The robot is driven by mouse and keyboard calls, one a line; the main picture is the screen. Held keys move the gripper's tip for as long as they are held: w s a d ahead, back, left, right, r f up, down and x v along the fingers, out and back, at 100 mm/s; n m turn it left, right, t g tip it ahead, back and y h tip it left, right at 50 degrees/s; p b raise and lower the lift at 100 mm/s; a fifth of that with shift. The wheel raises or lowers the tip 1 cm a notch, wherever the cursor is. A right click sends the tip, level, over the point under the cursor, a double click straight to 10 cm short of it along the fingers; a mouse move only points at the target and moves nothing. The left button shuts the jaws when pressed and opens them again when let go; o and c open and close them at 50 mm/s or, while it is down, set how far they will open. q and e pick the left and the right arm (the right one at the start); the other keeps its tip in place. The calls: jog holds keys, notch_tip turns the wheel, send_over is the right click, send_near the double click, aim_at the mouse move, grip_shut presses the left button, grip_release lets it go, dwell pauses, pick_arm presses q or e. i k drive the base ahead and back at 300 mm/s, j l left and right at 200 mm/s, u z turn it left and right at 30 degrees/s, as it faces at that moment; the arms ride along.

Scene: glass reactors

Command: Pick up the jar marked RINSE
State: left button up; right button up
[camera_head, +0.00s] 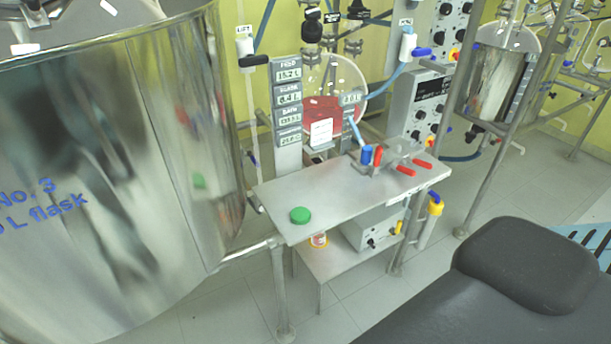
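I can read no RINSE marking anywhere in the head view. A round green lid or cap (300,215) sits near the front left corner of the steel table (275,196). I cannot tell whether a jar body is under it. A small jar-like object (319,240) with white and orange-red colouring stands on the lower shelf (322,265), partly hidden by the tabletop above. Its marking is too small to read. Neither of my grippers is in view.
A large steel vessel (180,150) stands close to the table's left. Red and blue tools (372,158) lie at its back right. Behind are a glass flask with red liquid (322,108) and display panels (288,95). A grey box (370,232) sits on the lower shelf. The tabletop's middle is clear.

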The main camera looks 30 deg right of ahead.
aim_at(318, 239)
jog(key=k+l+z, duration=0.1)
jog(key=z, duration=1)
jog(key=i+l+u, duration=0.1)
jog(key=u, duration=0.3)
jog(key=i+l+u, duration=0.15)
jog(key=l, duration=0.15)
jog(key=i+l+u, duration=0.2)
jog(key=l+u, duration=0.15)
jog(key=l, duration=0.2)
jog(key=i+l+u, duration=0.1)
jog(key=l, duration=0.35)
jog(key=i+l+u, duration=0.1)
jog(key=l, duration=0.35)
jog(key=i+l, duration=0.1)
jog(key=l, duration=0.35)
jog(key=i+l, duration=0.1)
jog(key=l, duration=0.35)
jog(key=i+l, duration=0.1)
jog(key=l, duration=0.35)
jog(key=i+l, duration=0.1)
jog(key=l, duration=0.35)
jog(key=i+l, duration=0.1)
jog(key=l, duration=0.3)
jog(key=u, duration=0.05)
